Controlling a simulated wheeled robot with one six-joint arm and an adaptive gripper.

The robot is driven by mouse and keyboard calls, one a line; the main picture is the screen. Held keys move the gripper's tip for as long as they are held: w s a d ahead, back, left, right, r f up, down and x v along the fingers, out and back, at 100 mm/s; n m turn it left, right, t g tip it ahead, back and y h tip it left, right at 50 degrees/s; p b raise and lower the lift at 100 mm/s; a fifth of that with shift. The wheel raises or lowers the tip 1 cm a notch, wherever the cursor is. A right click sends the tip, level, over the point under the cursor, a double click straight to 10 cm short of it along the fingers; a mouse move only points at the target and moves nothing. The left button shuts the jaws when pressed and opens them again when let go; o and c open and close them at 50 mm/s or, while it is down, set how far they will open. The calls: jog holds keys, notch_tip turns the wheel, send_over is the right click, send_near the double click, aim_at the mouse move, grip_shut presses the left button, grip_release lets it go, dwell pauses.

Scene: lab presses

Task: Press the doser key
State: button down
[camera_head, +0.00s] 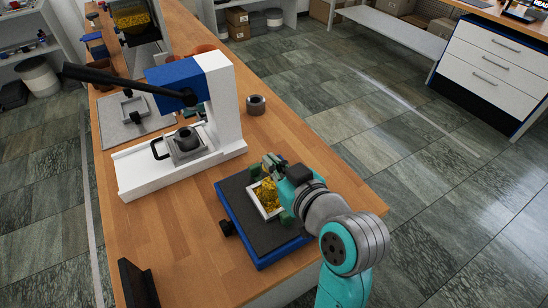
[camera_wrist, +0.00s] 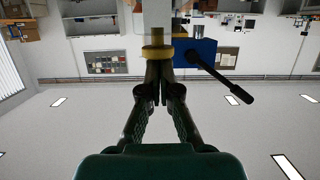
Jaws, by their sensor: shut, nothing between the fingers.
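My gripper (camera_head: 268,163) is low over the far side of a blue-edged device with a dark top (camera_head: 238,208). In the wrist view my gripper (camera_wrist: 158,72) has its fingertips together and holds nothing. A white square tray (camera_head: 256,204) of yellow granules (camera_head: 267,195) sits on the dark top, partly hidden by my arm. I cannot make out the doser key.
A white press with a blue head (camera_head: 172,73) and long black lever (camera_head: 115,85) stands behind, left of my gripper. A dark ring (camera_head: 256,105) is on the wooden bench (camera_head: 165,235). A dark block (camera_head: 137,283) stands near left; a yellow-filled container (camera_head: 131,18) is far back.

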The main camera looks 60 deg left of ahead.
jog(key=shift+f, duration=1.45)
notch_tip(320, 180, up, 5)
jog(key=shift+a+f, duration=0.1)
jog(key=shift+f, duration=0.1)
jog(key=v, duration=1)
jog(key=shift+r, duration=0.3)
